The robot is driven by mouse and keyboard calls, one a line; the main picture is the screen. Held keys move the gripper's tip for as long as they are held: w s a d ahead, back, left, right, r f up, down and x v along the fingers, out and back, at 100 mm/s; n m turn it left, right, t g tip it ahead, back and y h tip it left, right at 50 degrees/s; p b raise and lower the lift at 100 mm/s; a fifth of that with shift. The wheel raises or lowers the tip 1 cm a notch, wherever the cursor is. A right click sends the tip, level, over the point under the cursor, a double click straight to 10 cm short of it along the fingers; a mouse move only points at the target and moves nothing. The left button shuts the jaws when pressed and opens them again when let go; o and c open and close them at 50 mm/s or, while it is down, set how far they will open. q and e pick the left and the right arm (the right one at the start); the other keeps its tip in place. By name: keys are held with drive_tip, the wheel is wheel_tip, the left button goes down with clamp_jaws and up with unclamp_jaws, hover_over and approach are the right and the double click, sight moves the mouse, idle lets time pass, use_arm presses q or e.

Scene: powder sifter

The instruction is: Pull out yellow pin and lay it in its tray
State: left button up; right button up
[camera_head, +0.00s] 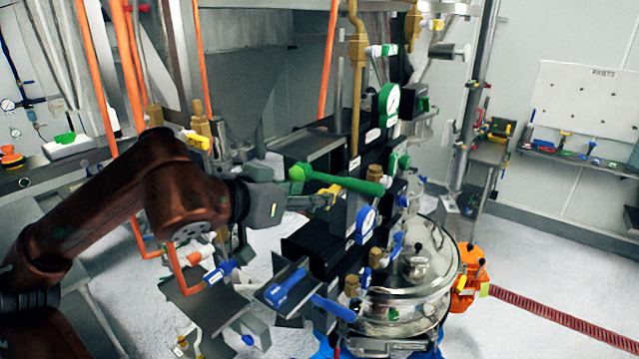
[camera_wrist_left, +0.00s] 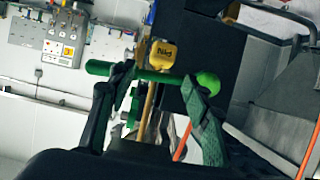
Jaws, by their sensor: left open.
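The yellow pin (camera_head: 329,192) sits on the front of the dark valve panel, just below a long green handle (camera_head: 345,182). In the left wrist view the yellow pin (camera_wrist_left: 163,56) has a label reading PIN and lies ahead, between my finger directions. My left gripper (camera_head: 312,201) is open in front of the panel, close to the pin. In the left wrist view its two fingers (camera_wrist_left: 153,90) are spread, with the green handle (camera_wrist_left: 150,76) across near the tips. I cannot tell whether they touch it. Which tray is the pin's own, I cannot tell.
A dark tray (camera_head: 318,143) juts out above the handle. A lower tray (camera_head: 262,293) bears a blue handle (camera_head: 288,288). A steel vessel (camera_head: 408,300) stands at right. Orange pipes (camera_head: 328,60) rise nearby.

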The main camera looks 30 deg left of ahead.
sight(328, 190)
use_arm(q)
drive_tip(key=p+x, duration=0.5)
drive_tip(key=p, duration=0.1)
drive_tip(key=shift+w+r, duration=0.1)
drive_tip(key=shift+w, duration=0.15)
drive_tip(key=shift+w+d+f, duration=0.1)
drive_tip(key=shift+w+f, duration=0.25)
drive_tip(key=shift+w, duration=0.2)
drive_tip(key=shift+w+f+p, duration=0.15)
drive_tip(key=shift+w+p, duration=0.1)
drive_tip(key=shift+p, duration=0.05)
use_arm(e)
wheel_tip(328, 190, up, 7)
drive_tip(key=shift+s, duration=0.45)
use_arm(q)
clamp_jaws()
drive_tip(key=shift+s+b, duration=1.45)
drive_tip(key=shift+b, duration=0.35)
use_arm(e)
drive_tip(key=shift+f, duration=1.85)
